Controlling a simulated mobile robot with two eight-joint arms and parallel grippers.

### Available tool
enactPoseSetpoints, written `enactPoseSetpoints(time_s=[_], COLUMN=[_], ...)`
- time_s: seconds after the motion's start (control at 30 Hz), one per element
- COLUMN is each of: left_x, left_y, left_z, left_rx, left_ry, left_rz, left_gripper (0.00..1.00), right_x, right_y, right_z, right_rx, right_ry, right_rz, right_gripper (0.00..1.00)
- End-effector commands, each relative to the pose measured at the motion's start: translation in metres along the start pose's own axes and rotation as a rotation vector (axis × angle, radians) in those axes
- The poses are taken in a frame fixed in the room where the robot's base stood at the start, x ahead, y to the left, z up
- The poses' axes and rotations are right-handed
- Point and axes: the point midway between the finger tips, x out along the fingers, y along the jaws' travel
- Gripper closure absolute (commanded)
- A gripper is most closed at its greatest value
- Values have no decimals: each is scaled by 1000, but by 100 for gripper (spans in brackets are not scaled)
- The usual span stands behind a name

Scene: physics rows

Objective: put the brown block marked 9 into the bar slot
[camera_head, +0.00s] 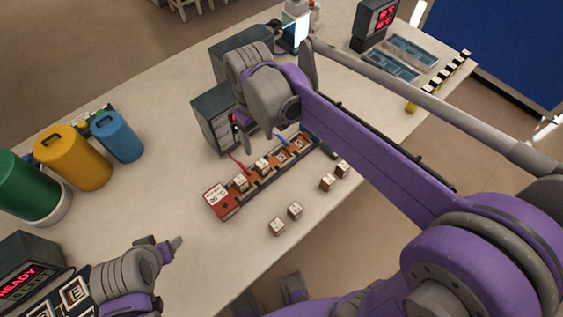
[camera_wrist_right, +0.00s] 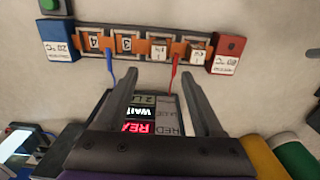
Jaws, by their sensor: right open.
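The bar (camera_head: 252,190) lies on the table with a red end and pointers beside it. In the right wrist view the bar (camera_wrist_right: 143,55) runs from a blue end to a red end. Brown-edged blocks (camera_wrist_right: 197,48) sit in the two places nearest red; plates reading 4 (camera_wrist_right: 95,41) and 3 (camera_wrist_right: 127,43) show toward blue. Loose brown blocks (camera_head: 277,226) stand on the near side of the bar; their marks are too small to read, so I cannot tell which is 9. My right gripper (camera_head: 242,138) is open and empty, beyond the bar. My left gripper (camera_head: 163,245) is at lower left, its opening unclear.
Dark grey consoles (camera_head: 212,118) stand close behind the bar. Green, yellow (camera_head: 72,160) and blue (camera_head: 117,137) canisters stand at the left. A READY display (camera_head: 30,280) is at lower left. Blue trays (camera_head: 410,50) lie at the far right. The table left of the bar is clear.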

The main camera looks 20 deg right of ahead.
Motion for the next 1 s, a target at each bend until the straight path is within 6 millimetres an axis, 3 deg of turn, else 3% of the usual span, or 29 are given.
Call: enactPoseSetpoints(time_s=[0.13,0.27,0.4,0.6,0.8,1.0], left_x=[0,0,0,0,0,0], left_y=[0,0,0,0,0,0], left_z=[0,0,0,0,0,0], left_rx=[0,0,0,0,0,0], left_ry=[0,0,0,0,0,0], left_rz=[0,0,0,0,0,0], left_gripper=[31,31,31,31,31,31], right_x=[3,12,31,60,74,75], right_y=[4,9,12,13,13,13], right_z=[19,56,98,143,159,159], right_rx=[36,109,200,300,339,342], right_ry=[45,138,258,393,451,456], right_rz=[9,26,47,71,80,80], right_gripper=[31,31,31,31,31,31])
